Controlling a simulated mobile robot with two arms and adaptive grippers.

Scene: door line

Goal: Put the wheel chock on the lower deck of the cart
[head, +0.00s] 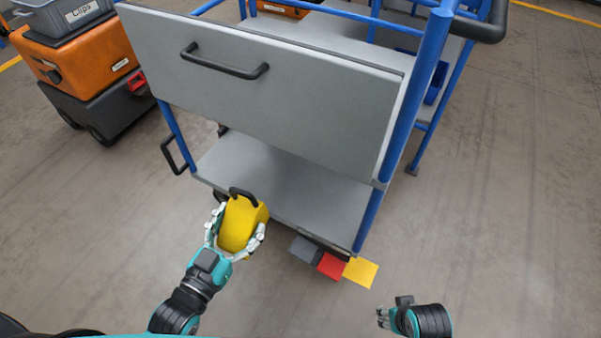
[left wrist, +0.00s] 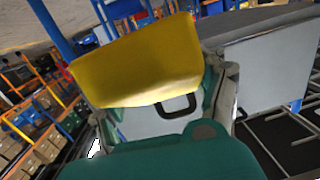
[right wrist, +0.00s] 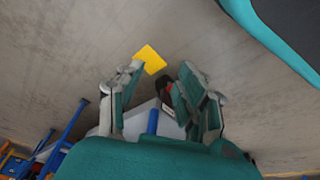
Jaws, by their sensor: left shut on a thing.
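The yellow wheel chock (head: 240,222) with a black handle is in my left gripper (head: 235,240), whose fingers sit on both sides of it. It is held just in front of the cart's lower deck (head: 290,188), near the deck's front left part. The chock also fills the upper middle of the left wrist view (left wrist: 140,65). The cart has blue posts and a grey drawer front (head: 260,80) above the deck. The visible part of the lower deck is bare. My right gripper (head: 381,317) is at the lower right, away from the cart; in the right wrist view (right wrist: 160,88) its fingers are apart and empty.
An orange and black tool box (head: 85,75) on wheels stands at the left. A black side handle (head: 174,155) sticks out left of the deck. The floor at right is clear.

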